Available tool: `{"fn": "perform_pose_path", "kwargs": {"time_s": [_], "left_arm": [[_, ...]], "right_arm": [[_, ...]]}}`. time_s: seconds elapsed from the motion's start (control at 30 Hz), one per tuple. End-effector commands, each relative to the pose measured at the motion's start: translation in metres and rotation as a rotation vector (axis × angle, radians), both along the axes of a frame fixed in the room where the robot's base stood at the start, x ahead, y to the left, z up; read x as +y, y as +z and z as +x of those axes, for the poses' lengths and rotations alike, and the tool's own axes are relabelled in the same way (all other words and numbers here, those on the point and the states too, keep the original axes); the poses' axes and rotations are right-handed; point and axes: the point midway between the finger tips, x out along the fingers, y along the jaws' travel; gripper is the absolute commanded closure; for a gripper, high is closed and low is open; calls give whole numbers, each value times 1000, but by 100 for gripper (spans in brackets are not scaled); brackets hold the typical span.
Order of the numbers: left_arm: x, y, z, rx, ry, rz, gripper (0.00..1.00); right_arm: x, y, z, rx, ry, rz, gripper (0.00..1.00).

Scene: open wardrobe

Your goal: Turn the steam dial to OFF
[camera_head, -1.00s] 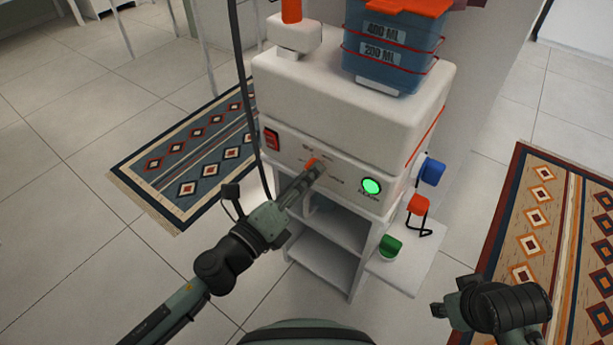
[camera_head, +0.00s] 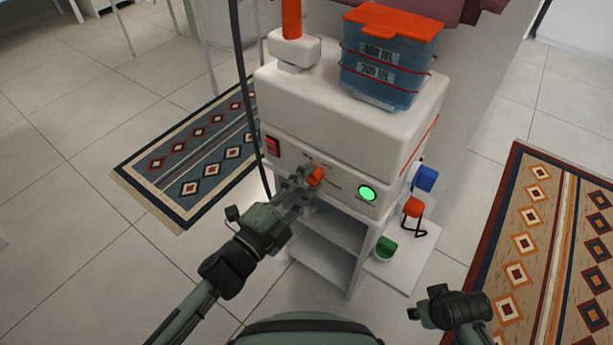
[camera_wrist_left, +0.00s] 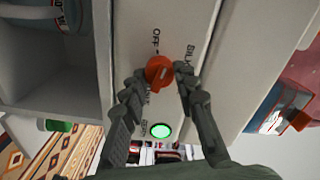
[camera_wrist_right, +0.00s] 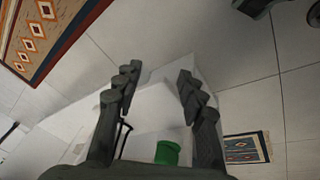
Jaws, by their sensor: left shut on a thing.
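The orange-red steam dial (camera_head: 316,176) sits on the white front panel of the machine (camera_head: 330,125). In the left wrist view the dial (camera_wrist_left: 160,71) lies between the two fingertips of my left gripper (camera_wrist_left: 158,77), with an OFF label beside it. My left gripper (camera_head: 305,180) is shut on the dial in the head view and partly covers it and its printed labels. I cannot tell for certain which label the dial points at. My right gripper (camera_head: 428,306) is low at the right, away from the machine; the right wrist view shows it open and empty (camera_wrist_right: 157,77).
A red switch (camera_head: 273,146) and a lit green button (camera_head: 368,193) flank the dial. A blue water tank (camera_head: 385,75) with an orange lid stands on top. A side shelf (camera_head: 405,268) holds a green-topped item (camera_head: 386,247). A black cable hangs left of the machine.

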Motion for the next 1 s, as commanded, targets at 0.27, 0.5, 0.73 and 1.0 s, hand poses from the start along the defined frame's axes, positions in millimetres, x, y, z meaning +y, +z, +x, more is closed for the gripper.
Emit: {"fn": "perform_pose_path", "kwargs": {"time_s": [0.27, 0.5, 0.73, 1.0], "left_arm": [[0, 6, 2, 142, 1, -201, 100], [0, 5, 2, 233, -1, -329, 100], [0, 4, 2, 283, -2, -399, 100], [0, 4, 2, 302, -2, -427, 100]], "right_arm": [[2, -35, -6, 21, -1, 21, 60], [-2, -70, -21, 48, 14, 13, 60], [-7, -91, -34, 66, 33, -2, 60], [-9, -99, -40, 74, 39, -7, 60]]}}
